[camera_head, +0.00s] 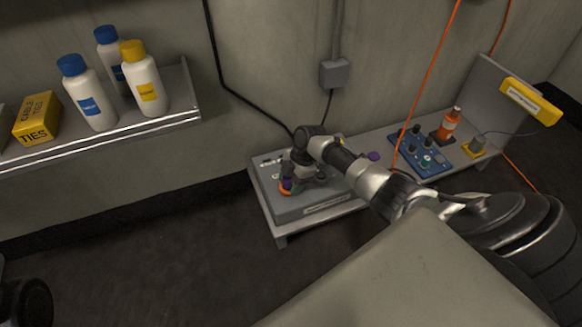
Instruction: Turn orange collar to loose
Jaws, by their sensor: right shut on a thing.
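The orange collar (285,191) shows as a small orange edge on the left part of a grey panel box (325,205) on the low bench. A small purple part shows just above the orange edge. My right gripper (291,182) reaches down over this spot and is shut on the collar. Its fingers and wrist hide most of the collar, so its marking and turn position cannot be read. My left gripper is not in view; only a dark round part, probably of my left arm, shows at the bottom left corner.
A blue board with knobs (421,152), an orange bottle (449,124) and a yellow-based fitting (474,147) stand on the bench's right. A purple piece (374,156) lies between. Orange cords hang nearby. A wall shelf (185,112) at left holds white bottles and a yellow box (37,118).

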